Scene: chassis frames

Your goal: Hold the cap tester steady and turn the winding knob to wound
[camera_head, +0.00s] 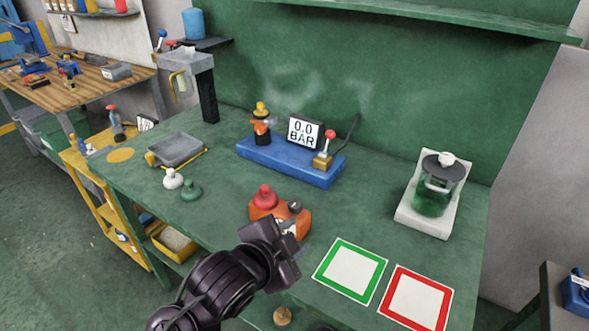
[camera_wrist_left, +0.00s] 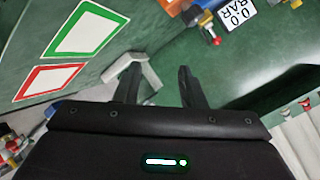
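The orange cap tester (camera_head: 262,213) stands on the green bench near the middle in the head view. A red cap-like piece (camera_head: 264,196) is on its left and a dark grey knob (camera_head: 295,207) on its right. I take the grey knob for the winding knob; its setting is too small to read. My left gripper (camera_head: 287,229) overlaps the tester's lower right in the head view, hiding part of it. In the left wrist view the two fingers (camera_wrist_left: 158,85) are apart with nothing gripped between them. An orange patch (camera_wrist_left: 174,8) shows at the top edge there. My right gripper is not seen.
A blue base (camera_head: 292,162) with a 0.0 BAR display (camera_head: 304,131) stands behind. A green-framed mat (camera_head: 350,269) and a red-framed mat (camera_head: 416,299) lie to the right. A jar (camera_head: 434,190) stands far right. White (camera_head: 172,179) and green (camera_head: 191,190) caps lie left.

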